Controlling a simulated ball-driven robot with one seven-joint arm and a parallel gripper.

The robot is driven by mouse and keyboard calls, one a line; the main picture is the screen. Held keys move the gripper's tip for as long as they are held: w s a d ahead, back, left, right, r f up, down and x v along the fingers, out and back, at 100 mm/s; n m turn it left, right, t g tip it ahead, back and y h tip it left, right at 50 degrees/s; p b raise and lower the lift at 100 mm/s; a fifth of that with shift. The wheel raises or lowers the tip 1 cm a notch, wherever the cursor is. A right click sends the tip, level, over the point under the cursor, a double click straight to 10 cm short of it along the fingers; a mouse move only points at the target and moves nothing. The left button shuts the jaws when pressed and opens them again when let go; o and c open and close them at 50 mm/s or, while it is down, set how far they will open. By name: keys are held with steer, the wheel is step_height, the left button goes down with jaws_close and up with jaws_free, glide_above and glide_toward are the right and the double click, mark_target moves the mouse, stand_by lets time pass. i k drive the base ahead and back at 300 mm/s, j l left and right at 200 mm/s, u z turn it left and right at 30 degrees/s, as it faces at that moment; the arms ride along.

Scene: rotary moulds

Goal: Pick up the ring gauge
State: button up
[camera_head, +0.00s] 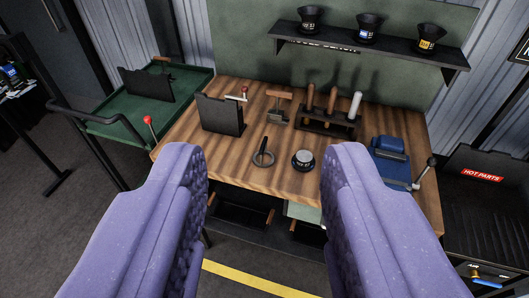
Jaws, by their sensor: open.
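The ring gauge appears to be the small dark ring with a short handle (264,159) lying on the wooden bench top (232,165), near its front edge. My gripper (268,160) is open, with its two purple padded fingers wide apart in the foreground. The ring shows in the gap between the fingers, farther off on the bench, and nothing is held. A round black piece with a grey top (303,160) sits just right of the ring, close to the right finger in the picture. The fingers hide parts of the bench's front.
Behind the ring stand a wooden-handled tool (279,106) and a rack of handled tools (327,121). A black upright plate (220,114) is at left, a blue vise-like device (389,160) at right. A green cart (107,130) is left; a "HOT PARTS" bin (485,176) is right.

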mark_target(263, 144)
steer(key=i, duration=1.85)
